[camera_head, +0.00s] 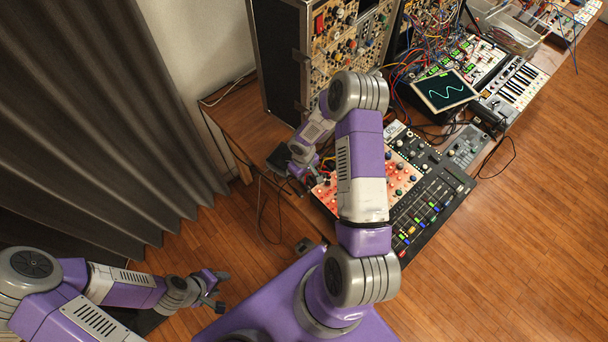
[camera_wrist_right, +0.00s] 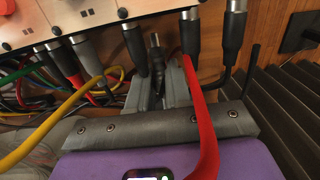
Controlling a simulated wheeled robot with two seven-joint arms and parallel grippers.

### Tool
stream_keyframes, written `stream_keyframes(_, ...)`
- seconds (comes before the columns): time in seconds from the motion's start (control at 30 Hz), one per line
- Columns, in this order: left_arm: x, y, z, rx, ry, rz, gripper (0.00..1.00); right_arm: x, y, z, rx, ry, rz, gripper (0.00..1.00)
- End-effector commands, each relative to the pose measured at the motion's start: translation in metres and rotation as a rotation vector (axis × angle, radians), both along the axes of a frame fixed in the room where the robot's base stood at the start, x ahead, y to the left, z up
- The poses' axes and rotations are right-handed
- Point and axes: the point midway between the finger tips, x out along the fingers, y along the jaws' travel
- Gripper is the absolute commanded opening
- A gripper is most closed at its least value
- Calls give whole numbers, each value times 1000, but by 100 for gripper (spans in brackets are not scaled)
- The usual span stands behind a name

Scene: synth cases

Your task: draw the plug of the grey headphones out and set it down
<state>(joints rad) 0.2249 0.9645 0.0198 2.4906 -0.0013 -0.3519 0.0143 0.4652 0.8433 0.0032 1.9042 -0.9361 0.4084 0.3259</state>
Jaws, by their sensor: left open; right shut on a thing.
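My right gripper (camera_wrist_right: 160,80) is shut on a dark plug (camera_wrist_right: 155,62) in the right wrist view. The plug points toward the panel, and a slim tip shows at its upper end near the panel edge. I cannot tell whether the tip is clear of every socket. In the head view my right gripper (camera_head: 312,178) is at the left edge of the red-and-white mixer panel (camera_head: 325,193), partly hidden by my arm. I cannot make out the grey headphones. My left gripper (camera_head: 221,291) is open and empty, low at the left, away from the table.
Black plugs (camera_wrist_right: 188,36) and a red cable (camera_wrist_right: 205,125) crowd my right gripper; the red cable passes in front of it. Yellow and green cables lie left. A black box (camera_head: 280,159) sits on the wooden table (camera_head: 235,112). Tall synth cases (camera_head: 283,60) stand behind.

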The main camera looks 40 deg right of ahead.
Motion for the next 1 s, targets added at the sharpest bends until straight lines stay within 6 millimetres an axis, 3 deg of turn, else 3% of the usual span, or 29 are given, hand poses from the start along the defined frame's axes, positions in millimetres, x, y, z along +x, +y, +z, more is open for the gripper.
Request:
stream_keyframes(0.07, 0, 0, 0, 0, 0, 0, 49, 0, 0, 0, 0, 0, 0, 0)
stream_keyframes(0.1, 0, 0, 0, 0, 0, 0, 49, 0, 0, 0, 0, 0, 0, 23)
stream_keyframes(0.27, 0, 0, 0, 0, 0, 0, 49, 0, 0, 1, 0, 0, 0, 48)
stream_keyframes(0.63, 0, 0, 1, 0, 0, 0, 49, 1, -1, 7, -1, -1, -2, 48)
stream_keyframes(1.0, 0, 0, 9, 0, 0, 0, 49, 2, -1, 65, -2, -3, -1, 48)
